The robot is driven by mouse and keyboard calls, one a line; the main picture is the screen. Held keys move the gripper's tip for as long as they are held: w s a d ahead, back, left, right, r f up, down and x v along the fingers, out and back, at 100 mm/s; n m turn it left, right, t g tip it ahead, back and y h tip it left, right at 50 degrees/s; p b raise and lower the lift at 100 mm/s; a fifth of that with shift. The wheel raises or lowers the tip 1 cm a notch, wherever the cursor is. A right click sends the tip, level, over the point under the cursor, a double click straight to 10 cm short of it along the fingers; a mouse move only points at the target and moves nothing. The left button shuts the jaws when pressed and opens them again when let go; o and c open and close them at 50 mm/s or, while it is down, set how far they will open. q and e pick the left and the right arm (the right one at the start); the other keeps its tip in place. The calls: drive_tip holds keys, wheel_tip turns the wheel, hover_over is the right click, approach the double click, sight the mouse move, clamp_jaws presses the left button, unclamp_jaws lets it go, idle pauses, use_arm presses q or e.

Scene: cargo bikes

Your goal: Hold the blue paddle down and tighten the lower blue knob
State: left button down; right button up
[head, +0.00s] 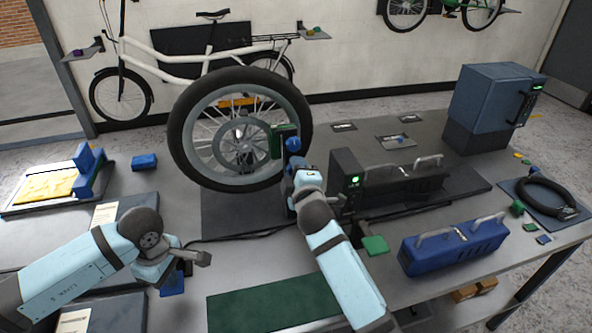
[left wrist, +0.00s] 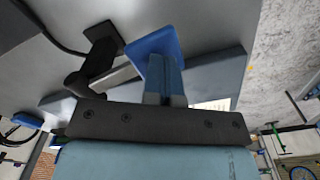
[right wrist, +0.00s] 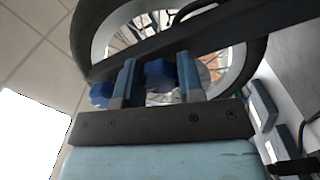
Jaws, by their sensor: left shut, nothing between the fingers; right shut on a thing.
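The blue paddle (head: 173,286) sits low at the front left of the bench, partly hidden under my left gripper (head: 170,274). In the left wrist view the paddle (left wrist: 155,42) is a flat blue plate. My left fingers (left wrist: 165,85) are shut, empty, with their tips at the plate; they appear to touch it. My right gripper (head: 294,178) is at the fixture beside the wheel. In the right wrist view its fingers (right wrist: 158,84) are shut on a blue knob (right wrist: 160,73). Another blue knob (right wrist: 100,93) lies just left of them. In the head view one blue knob (head: 292,145) shows above the gripper.
A large spoked wheel (head: 177,130) stands behind my right gripper. A black unit with a green light (head: 345,170) is close on its right. A blue handled case (head: 455,246) and a green mat (head: 275,303) lie on the bench. A dark bar (right wrist: 225,37) crosses near my right fingers.

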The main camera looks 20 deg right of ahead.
drive_tip(key=o, duration=0.9)
drive_tip(key=shift+s, duration=0.1)
drive_tip(key=s, duration=1.2)
drive_tip(key=shift+r, duration=0.1)
